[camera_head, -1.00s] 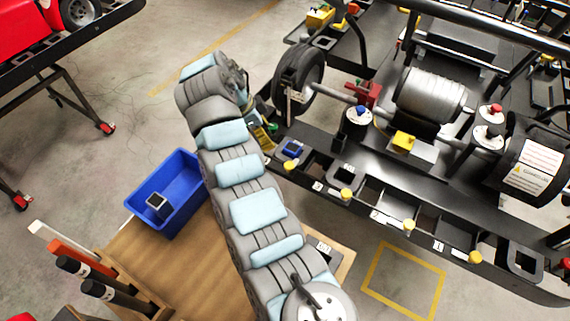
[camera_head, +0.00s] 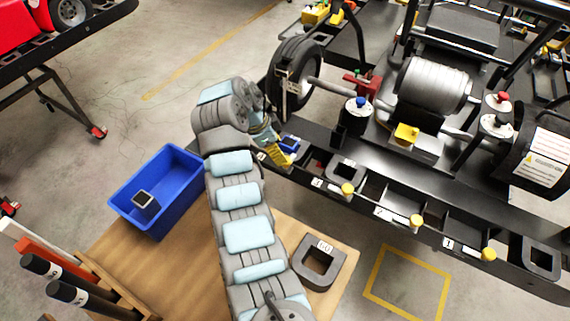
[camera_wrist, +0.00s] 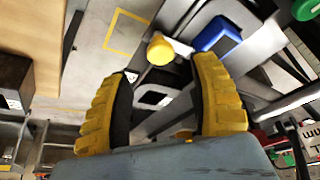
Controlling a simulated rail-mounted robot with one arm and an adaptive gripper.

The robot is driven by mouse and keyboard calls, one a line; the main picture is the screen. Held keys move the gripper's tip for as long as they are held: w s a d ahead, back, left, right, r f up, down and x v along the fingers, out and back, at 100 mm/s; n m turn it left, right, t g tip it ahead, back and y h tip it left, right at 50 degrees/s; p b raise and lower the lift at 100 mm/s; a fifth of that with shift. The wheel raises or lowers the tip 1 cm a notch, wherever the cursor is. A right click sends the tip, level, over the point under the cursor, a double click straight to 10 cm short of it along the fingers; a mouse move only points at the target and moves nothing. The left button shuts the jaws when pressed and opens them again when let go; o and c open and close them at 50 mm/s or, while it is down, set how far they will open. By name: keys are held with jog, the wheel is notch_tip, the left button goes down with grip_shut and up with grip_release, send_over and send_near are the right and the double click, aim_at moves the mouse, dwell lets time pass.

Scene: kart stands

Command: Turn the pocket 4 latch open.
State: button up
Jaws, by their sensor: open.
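The pocket 4 latch is a round yellow knob (camera_wrist: 160,49), seen in the wrist view just beyond and between my fingertips. A gap shows between it and both yellow finger pads. In the head view my gripper (camera_head: 283,157) is at the left end of the black rail (camera_head: 362,197) and covers this knob. My gripper (camera_wrist: 163,70) is open, with nothing between its fingers. A blue piece (camera_head: 290,143) sits at the pocket beside the gripper; a blue block (camera_wrist: 215,35) also shows in the wrist view. I cannot tell how the latch is turned.
Other yellow knobs (camera_head: 347,189) line the rail to the right. A wheel (camera_head: 294,78) stands just behind my gripper. A blue bin (camera_head: 160,190) holding a small dark block (camera_head: 145,202) and a black square frame (camera_head: 318,262) are on the wooden table (camera_head: 190,270). Floor right of the table is clear.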

aim_at(289, 159)
jog(key=x, duration=0.5)
jog(key=shift+d+f, duration=0.15)
jog(key=shift+f, duration=0.2)
grip_shut()
